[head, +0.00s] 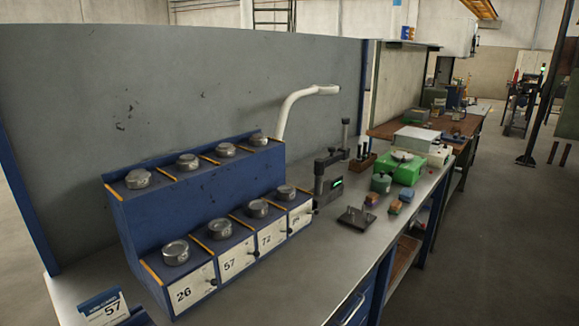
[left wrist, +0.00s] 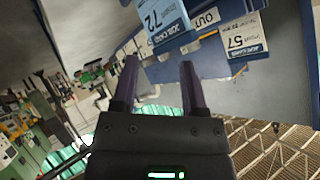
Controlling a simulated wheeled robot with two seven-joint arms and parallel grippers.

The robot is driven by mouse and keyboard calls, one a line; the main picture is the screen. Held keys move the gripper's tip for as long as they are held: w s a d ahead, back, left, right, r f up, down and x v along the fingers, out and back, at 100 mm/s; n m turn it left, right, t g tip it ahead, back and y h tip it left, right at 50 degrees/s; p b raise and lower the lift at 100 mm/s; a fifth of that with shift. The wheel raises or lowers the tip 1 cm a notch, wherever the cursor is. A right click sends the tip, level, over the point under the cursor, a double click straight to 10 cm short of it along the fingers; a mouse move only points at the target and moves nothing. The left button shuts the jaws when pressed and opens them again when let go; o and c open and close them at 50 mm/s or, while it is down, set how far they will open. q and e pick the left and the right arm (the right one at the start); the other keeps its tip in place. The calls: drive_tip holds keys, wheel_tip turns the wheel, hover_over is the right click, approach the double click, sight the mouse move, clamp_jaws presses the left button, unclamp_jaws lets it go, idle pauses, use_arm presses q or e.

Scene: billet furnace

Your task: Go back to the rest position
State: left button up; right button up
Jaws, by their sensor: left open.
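My left gripper (left wrist: 159,64) shows in the left wrist view, its two dark fingers apart with nothing held between them. Beyond the fingertips are a job card marked 72 (left wrist: 163,18), a job card marked 57 (left wrist: 244,38) and a blue holder with an OUT label (left wrist: 206,18). Neither arm shows in the head view, and my right gripper is not seen. In the head view a 57 card (head: 104,311) stands in a blue holder at the bottom left, partly cut off by the frame.
A blue two-tier rack (head: 150,216) with round metal pieces stands on the grey bench (head: 330,262). A gauge stand (head: 328,180), a small dark stand (head: 356,218) and a green device (head: 404,168) are further right. A grey panel (head: 200,90) rises behind. Floor right of the bench is clear.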

use_arm(q)
drive_tip(key=s+d+f+n+g+h, duration=0.1)
drive_tip(key=s+d+f+g+h, duration=0.1)
drive_tip(key=s+f+g, duration=0.3)
drive_tip(key=s+d+f+n+g+h, duration=0.1)
drive_tip(key=s+d+f+n+g, duration=0.15)
drive_tip(key=s, duration=0.45)
wheel_tip(320, 180, down, 20)
drive_tip(key=s+m+g+b, duration=0.1)
drive_tip(key=s+g+b, duration=0.1)
drive_tip(key=s, duration=0.1)
drive_tip(key=s+a+f+b, duration=0.1)
drive_tip(key=s+a+f, duration=0.2)
drive_tip(key=s+f, duration=0.8)
drive_tip(key=shift+s+f+g+y, duration=0.25)
drive_tip(key=shift+s+g, duration=0.2)
drive_tip(key=shift+s, duration=0.35)
